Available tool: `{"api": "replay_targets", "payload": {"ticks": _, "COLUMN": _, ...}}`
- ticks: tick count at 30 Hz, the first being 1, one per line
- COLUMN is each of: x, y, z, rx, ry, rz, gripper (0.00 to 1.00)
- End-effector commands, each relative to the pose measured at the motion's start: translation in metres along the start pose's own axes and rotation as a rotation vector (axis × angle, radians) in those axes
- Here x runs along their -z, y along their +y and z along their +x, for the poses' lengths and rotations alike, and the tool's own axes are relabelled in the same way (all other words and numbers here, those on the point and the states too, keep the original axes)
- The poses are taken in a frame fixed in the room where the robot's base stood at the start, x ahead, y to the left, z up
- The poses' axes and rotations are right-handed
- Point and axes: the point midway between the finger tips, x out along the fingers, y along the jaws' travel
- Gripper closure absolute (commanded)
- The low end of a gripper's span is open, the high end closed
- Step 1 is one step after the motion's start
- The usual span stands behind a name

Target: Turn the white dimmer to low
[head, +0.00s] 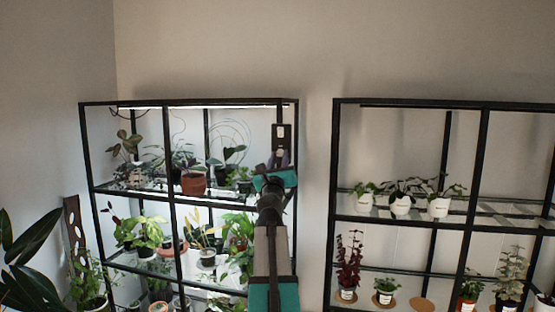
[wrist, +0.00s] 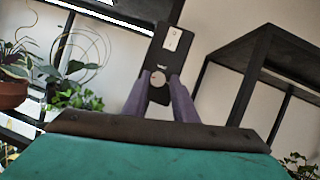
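A dark upright control plate (head: 288,141) is at the right end of the left shelf unit in the head view. In the wrist view the plate (wrist: 178,58) carries a white rectangular piece (wrist: 172,39) and, below it, the round pale dimmer knob (wrist: 158,78). A small mark sits just above the knob. My gripper (head: 279,157) is in front of the plate's lower part. In the wrist view its two purple fingers (wrist: 160,77) stand apart, one on each side of the knob. I cannot tell whether they touch it. The knob's setting is too small to read.
The left black shelf unit (head: 168,150) holds several potted plants, with a terracotta pot (head: 193,183) left of my arm. A second black shelf unit (head: 334,190) with small white pots (head: 401,206) stands to the right. Bare wall shows between the units.

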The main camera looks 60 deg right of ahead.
Motion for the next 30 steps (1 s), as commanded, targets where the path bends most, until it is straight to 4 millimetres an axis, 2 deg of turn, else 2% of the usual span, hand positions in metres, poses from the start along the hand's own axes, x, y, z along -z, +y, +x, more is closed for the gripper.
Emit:
{"api": "replay_targets", "payload": {"ticks": 2, "x": 0.0, "y": 0.0, "z": 0.0, "rx": 0.0, "ry": 0.0, "rz": 0.0, "gripper": 0.62}}
{"api": "replay_targets", "payload": {"ticks": 17, "x": 0.0, "y": 0.002, "z": -0.006, "rx": -0.005, "ry": -0.001, "rz": 0.001, "gripper": 0.62}}
{"api": "replay_targets", "payload": {"ticks": 30, "x": 0.0, "y": 0.001, "z": -0.043, "rx": -0.004, "ry": -0.001, "rz": 0.001, "gripper": 0.62}}
